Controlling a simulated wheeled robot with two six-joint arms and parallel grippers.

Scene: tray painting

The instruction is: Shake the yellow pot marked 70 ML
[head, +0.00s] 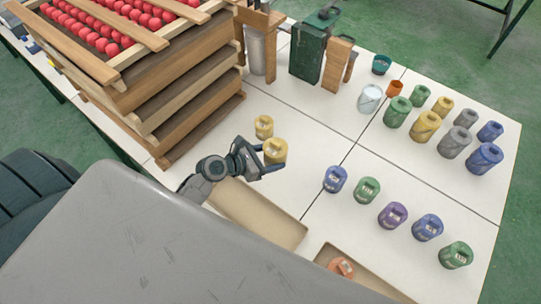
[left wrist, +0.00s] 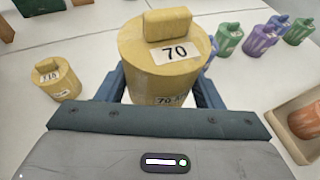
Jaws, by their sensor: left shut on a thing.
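The yellow pot marked 70 (left wrist: 165,62) stands between the fingers of my left gripper (left wrist: 165,88) in the left wrist view, its lid label facing the camera. In the head view the same yellow pot (head: 274,151) is at the tip of my left gripper (head: 267,158), which is shut on it. Whether it touches the table is hard to tell. A second yellow pot (head: 264,127), with a label that seems to read 210, stands just behind it; it also shows at the left of the left wrist view (left wrist: 57,80). My right gripper is not in view.
An empty tan tray (head: 258,215) lies in front of the gripper. Another tray (head: 375,283) holds an orange pot (head: 341,267). Blue, green and purple pots stand in a row to the right. Stacked wooden trays with red balls (head: 130,50) rise at the left.

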